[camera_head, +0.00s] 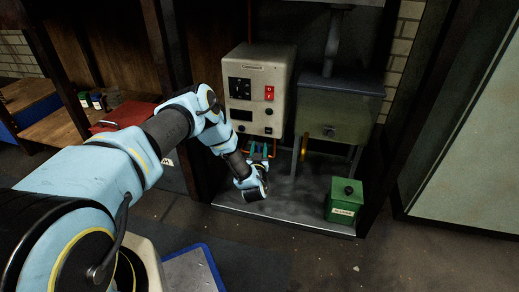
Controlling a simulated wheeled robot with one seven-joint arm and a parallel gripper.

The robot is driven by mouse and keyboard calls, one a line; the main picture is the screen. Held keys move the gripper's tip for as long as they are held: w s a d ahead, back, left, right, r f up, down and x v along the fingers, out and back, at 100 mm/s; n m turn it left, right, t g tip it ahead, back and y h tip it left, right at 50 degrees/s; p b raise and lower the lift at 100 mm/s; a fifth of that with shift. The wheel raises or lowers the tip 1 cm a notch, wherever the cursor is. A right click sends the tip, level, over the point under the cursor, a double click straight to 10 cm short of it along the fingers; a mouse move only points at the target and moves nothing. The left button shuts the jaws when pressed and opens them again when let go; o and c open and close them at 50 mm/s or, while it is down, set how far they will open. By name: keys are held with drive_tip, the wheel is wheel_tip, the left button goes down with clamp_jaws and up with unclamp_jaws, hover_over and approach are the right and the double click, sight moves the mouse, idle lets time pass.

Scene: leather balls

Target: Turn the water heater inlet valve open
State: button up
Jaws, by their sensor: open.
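A beige box (259,85) with a black panel and a red switch stands upright in the cabinet; it looks like the water heater. Small pipes with orange and blue-green parts (258,151) come out below it, close above the end of my arm. Which part is the inlet valve is too small to tell. My gripper (257,180) is at the end of my arm, low in front of these pipes. It is open and appears empty, its fingers small and hard to make out. I cannot tell whether it touches a pipe.
A grey-green metal tank (336,112) stands right of the box, with a brass wheel (304,147) at its left side. A green box with a black knob (345,200) sits on the cabinet floor at right. The cabinet's front edge (285,222) is low; a dark post stands at left.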

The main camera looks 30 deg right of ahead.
drive_tip(key=shift+x, duration=0.75)
drive_tip(key=shift+c, duration=0.2)
clamp_jaws()
idle(0.7)
